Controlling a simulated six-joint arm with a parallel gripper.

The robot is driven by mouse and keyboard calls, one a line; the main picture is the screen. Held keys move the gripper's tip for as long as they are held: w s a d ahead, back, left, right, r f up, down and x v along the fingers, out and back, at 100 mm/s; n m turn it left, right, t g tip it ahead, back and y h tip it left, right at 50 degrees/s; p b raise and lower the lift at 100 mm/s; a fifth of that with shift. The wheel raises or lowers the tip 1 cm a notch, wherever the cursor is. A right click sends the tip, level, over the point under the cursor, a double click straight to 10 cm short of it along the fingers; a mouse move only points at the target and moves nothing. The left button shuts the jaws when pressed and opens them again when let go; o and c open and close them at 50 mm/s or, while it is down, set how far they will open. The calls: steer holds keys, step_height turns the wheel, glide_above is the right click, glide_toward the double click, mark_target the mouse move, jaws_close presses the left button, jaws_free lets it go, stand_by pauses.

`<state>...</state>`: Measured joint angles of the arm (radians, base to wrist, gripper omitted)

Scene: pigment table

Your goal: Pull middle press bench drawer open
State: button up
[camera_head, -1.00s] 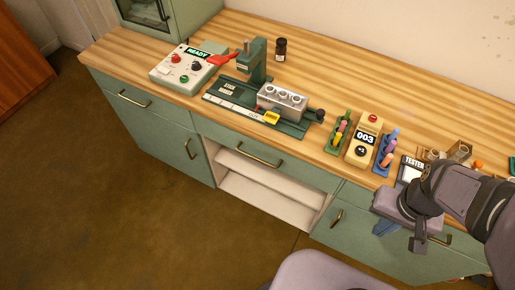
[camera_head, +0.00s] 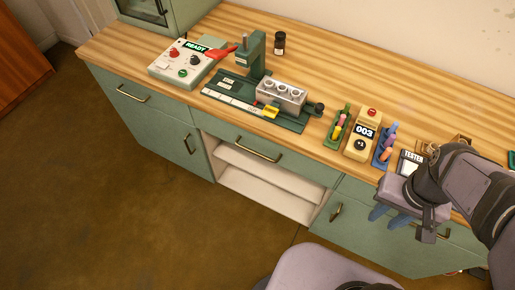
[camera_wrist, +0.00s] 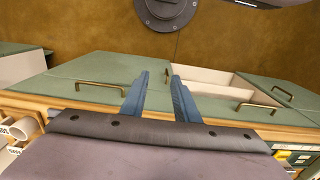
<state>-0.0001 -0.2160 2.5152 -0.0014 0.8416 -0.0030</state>
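The middle drawer (camera_head: 270,160) of the green bench is shut, its front flush below the wooden top and above the open shelves. Its brass handle (camera_head: 257,150) runs along the front. In the wrist view the drawer's handle (camera_wrist: 258,107) shows at the right, beside the pale shelf opening. My gripper (camera_head: 390,217) is at the right end of the bench, in front of the right-hand cabinet and well away from the middle handle. In the wrist view its two blue fingers (camera_wrist: 158,82) are apart with nothing between them.
A press (camera_head: 254,68), a control box (camera_head: 185,62), a yellow counter unit (camera_head: 362,135) and marker racks stand on the bench top. Other brass handles include the left drawer's (camera_head: 132,94). A grey rounded thing (camera_head: 310,270) is at the bottom. The floor in front of the left cabinets is clear.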

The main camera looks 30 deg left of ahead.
steer(key=w+a+r+n+b, duration=0.2)
steer(key=w+a+r+n, duration=0.1)
steer(key=w+a+n, duration=0.3)
steer(key=n+t+b, duration=0.2)
steer(key=n+b, duration=0.1)
steer(key=n, duration=0.9)
glide_above(258, 153)
steer(key=s, duration=0.2)
steer(key=shift+w+d+f+p, duration=0.1)
steer(key=shift+w+f+p, duration=0.15)
steer(key=shift+f, duration=3.3)
steer(key=shift+w+a+f+p, duration=0.1)
steer(key=shift+w+f, duration=0.1)
steer(key=shift+f, duration=3.3)
steer(key=shift+w+d+f+p, duration=0.1)
steer(key=shift+w+f+p, duration=0.15)
steer(key=shift+f, duration=3.3)
jaws_close()
